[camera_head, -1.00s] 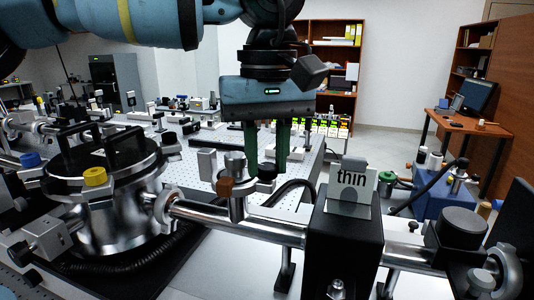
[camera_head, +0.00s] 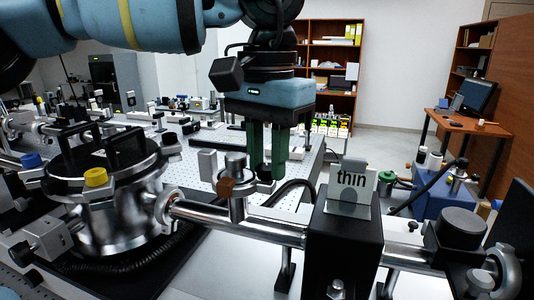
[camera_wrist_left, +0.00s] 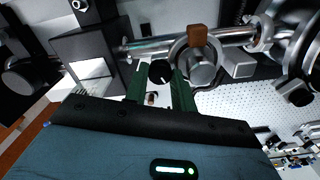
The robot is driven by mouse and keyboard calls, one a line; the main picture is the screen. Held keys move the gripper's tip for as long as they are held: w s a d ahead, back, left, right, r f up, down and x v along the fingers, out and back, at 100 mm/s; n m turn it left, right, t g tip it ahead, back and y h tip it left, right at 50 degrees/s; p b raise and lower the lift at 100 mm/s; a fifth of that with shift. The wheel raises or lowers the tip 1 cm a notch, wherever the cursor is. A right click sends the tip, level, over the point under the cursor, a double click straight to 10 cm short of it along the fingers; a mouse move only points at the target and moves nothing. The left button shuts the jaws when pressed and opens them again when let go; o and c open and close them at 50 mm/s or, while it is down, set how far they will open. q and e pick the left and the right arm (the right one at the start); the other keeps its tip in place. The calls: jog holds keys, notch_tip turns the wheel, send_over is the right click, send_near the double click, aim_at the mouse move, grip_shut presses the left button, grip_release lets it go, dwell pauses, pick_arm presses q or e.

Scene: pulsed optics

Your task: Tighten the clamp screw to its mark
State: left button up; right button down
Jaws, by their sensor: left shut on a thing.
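The clamp screw is a small black knob (camera_head: 265,173) on the side of a metal ring clamp (camera_head: 236,180) around the steel tube. My left gripper (camera_head: 267,168) points straight down, and its green fingers are shut on the knob. In the left wrist view, the round black knob (camera_wrist_left: 160,72) sits between the fingertips (camera_wrist_left: 160,78). A thin pale line shows on the knob's face; I cannot tell where it stands against a mark. My right gripper is not in view.
A steel chamber (camera_head: 120,205) with a yellow knob stands at the left. The steel tube (camera_head: 275,229) runs between them. A perforated optics table (camera_head: 205,165) lies behind.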

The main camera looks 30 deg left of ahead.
aim_at(267, 167)
pick_arm(q)
jog(key=shift+m, duration=2.2)
jog(key=o, duration=1)
jog(key=shift+r, duration=0.1)
jog(key=shift+r+p, duration=0.35)
jog(key=shift+r, duration=3.5)
